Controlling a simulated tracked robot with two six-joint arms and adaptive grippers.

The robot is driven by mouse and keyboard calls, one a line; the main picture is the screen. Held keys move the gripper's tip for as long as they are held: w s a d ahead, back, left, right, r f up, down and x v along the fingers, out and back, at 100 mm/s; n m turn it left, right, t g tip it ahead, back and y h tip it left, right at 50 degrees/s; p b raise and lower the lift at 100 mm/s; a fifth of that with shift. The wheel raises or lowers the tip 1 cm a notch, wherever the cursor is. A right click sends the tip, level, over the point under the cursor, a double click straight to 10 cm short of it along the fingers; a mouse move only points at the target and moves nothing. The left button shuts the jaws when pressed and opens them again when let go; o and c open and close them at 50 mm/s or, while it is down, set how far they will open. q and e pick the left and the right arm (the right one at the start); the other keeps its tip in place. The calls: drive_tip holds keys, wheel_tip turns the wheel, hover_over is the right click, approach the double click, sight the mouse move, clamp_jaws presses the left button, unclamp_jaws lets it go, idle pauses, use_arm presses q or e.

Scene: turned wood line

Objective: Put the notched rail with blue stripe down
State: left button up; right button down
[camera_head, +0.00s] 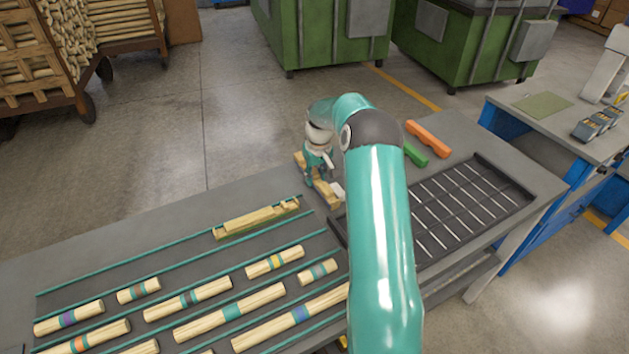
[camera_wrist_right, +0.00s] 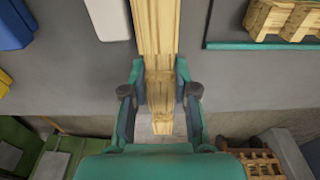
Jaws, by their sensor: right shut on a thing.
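My right gripper (camera_head: 318,182) is shut on a pale wooden rail (camera_head: 329,198) at the back edge of the bench. In the right wrist view, the fingers (camera_wrist_right: 160,88) close on both sides of the rail (camera_wrist_right: 156,28), and its far end points out past the bench edge. No blue stripe shows on the visible part; the fingers and arm hide some of it. I cannot tell whether the rail touches the bench. My left gripper is not in view.
Left of the gripper, a rack with green rails (camera_head: 165,253) holds several striped wooden pieces and a notched piece (camera_head: 258,218). Right of my arm are a black gridded tray (camera_head: 481,161), an orange block (camera_head: 428,138) and a green block (camera_head: 415,154). A white block (camera_wrist_right: 107,16) lies beside the rail.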

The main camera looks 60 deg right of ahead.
drive_tip(key=shift+f, duration=0.95)
drive_tip(key=shift+f, duration=0.2)
drive_tip(key=c, duration=0.9)
unclamp_jaws()
drive_tip(key=shift+r, duration=0.1)
drive_tip(key=shift+r, duration=0.1)
